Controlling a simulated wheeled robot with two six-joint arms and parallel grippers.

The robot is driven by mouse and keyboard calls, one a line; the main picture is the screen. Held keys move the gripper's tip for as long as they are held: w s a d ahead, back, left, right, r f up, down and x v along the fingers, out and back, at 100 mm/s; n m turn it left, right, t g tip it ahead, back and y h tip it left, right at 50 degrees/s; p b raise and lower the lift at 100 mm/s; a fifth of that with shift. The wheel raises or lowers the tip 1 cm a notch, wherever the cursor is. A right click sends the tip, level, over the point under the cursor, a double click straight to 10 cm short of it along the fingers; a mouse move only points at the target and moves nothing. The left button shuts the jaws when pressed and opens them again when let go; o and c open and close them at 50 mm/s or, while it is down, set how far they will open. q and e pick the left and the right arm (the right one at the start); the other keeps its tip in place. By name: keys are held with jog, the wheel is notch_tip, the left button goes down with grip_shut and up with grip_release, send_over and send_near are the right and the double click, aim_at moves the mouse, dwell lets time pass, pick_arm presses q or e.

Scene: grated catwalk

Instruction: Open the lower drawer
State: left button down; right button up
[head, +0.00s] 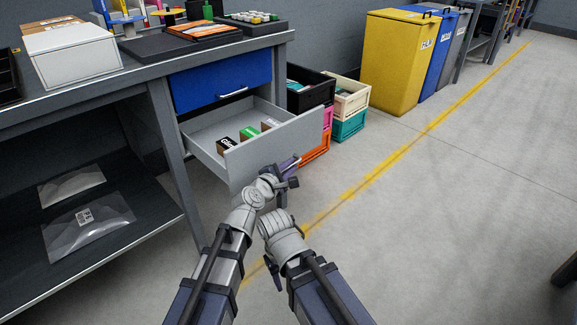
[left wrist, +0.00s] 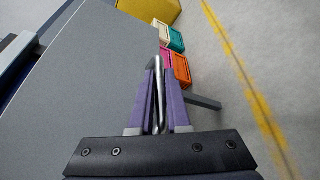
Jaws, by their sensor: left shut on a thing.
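The lower drawer (head: 275,150) is grey and stands pulled well out of the workbench, below a closed blue upper drawer (head: 221,81). Small boxes, including a green one (head: 250,133), lie inside it. My left gripper (head: 290,163) is at the outer face of the drawer front. In the left wrist view its purple fingers (left wrist: 160,85) are shut on the metal handle (left wrist: 158,68), beside the grey drawer front (left wrist: 90,85). In the head view the handle is hidden behind the gripper. My right arm comes up beside the left one, but its gripper fingers do not show.
Stacked crates (head: 349,98) stand right of the drawer, close to its far end. Yellow (head: 400,60) and blue bins are farther back. The bench's lower shelf (head: 130,225) holds plastic bags. The floor on the right is mostly clear, with a yellow line (head: 385,168).

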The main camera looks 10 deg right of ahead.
pick_arm(q)
jog(key=shift+s, duration=0.1)
dwell(0.3)
jog(key=c, duration=1.2)
grip_release()
jog(key=shift+o, duration=0.2)
jog(key=p+v, duration=0.1)
jog(key=v, duration=0.6)
jog(key=shift+s+a+p, duration=0.2)
jog(key=shift+s+p, duration=0.1)
jog(key=shift+p, duration=0.05)
